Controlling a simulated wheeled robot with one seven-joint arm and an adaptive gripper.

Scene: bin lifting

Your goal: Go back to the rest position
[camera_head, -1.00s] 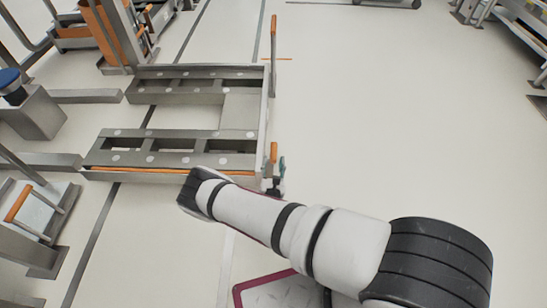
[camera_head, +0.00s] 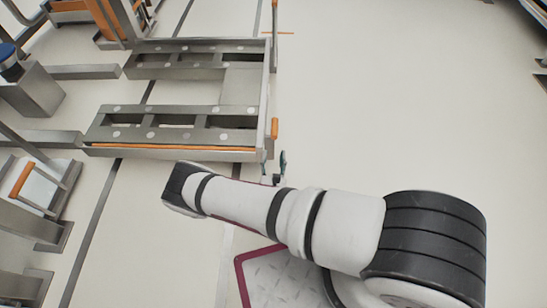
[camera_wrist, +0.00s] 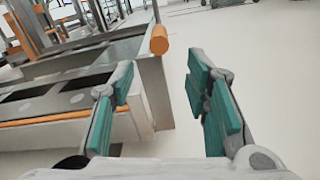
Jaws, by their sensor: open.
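My gripper (camera_wrist: 164,98) is open in the wrist view, its two green-padded fingers spread apart with nothing between them but floor and the end of a metal frame. In the head view only its fingertips (camera_head: 274,170) show beyond my arm, just below the right end of the frame. My arm stretches leftward across the lower part of the head view and hides the rest of the gripper.
A grey metal frame (camera_head: 252,139) with an orange strip lies at left, close to my gripper. Its orange-tipped handle (camera_wrist: 159,40) shows beside the left finger. More grey frames and a post crowd the left side. The floor (camera_head: 400,110) at right is clear.

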